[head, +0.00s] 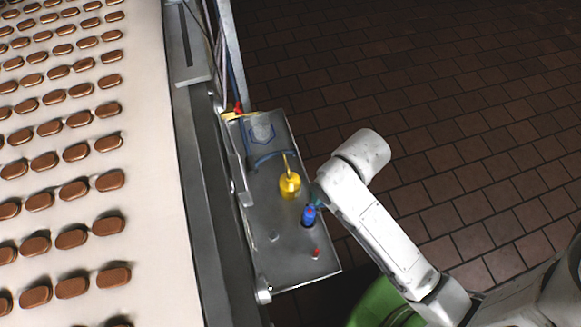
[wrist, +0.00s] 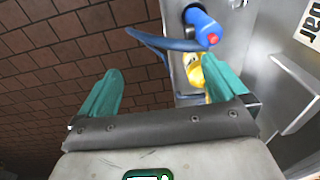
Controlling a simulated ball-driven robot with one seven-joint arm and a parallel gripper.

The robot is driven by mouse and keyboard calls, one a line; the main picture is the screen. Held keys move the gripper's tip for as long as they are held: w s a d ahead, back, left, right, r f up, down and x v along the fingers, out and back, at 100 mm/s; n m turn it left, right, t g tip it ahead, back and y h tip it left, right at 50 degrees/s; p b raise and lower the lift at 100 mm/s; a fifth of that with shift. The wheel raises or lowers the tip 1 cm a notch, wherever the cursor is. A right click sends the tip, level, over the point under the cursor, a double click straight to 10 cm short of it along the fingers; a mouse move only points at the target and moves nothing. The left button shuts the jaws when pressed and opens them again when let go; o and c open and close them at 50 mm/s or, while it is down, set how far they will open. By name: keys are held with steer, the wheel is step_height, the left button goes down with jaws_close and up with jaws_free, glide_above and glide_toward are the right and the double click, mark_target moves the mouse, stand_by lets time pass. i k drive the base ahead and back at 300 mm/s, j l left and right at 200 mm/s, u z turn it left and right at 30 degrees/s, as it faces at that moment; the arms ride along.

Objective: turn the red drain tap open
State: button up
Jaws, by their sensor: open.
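A small red piece (head: 316,253) sits near the front end of the grey metal tray (head: 290,272). Another red piece (head: 238,108) shows at the tray's far left corner beside a yellow part. I cannot tell which is the drain tap. My gripper (head: 316,196) is over the tray's right edge, close to a blue cylinder (head: 308,216), and partly hidden by my arm. In the wrist view, my gripper (wrist: 162,70) has its two teal fingers spread, with nothing held between them. The blue cylinder, with a red tip, shows beyond the right finger (wrist: 202,25).
A yellow container (head: 290,184) with a thin upright spout stands mid-tray; yellow also shows behind the right finger (wrist: 194,72). A blue hose (head: 272,157) lies farther back. The conveyor (head: 150,170) of chocolate bars runs along the left. Tiled floor (head: 430,80) is clear at upper right.

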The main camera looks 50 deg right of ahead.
mark_target(237, 109)
steer(key=k+l, duration=0.2)
steer(key=k, duration=0.2)
steer(key=k+l, duration=0.15)
steer(key=k, duration=0.3)
steer(key=k+l, duration=0.2)
steer(key=k, duration=0.2)
steer(key=i+l+z, duration=0.1)
steer(key=i+z, duration=0.25)
steer(key=i, duration=1.25)
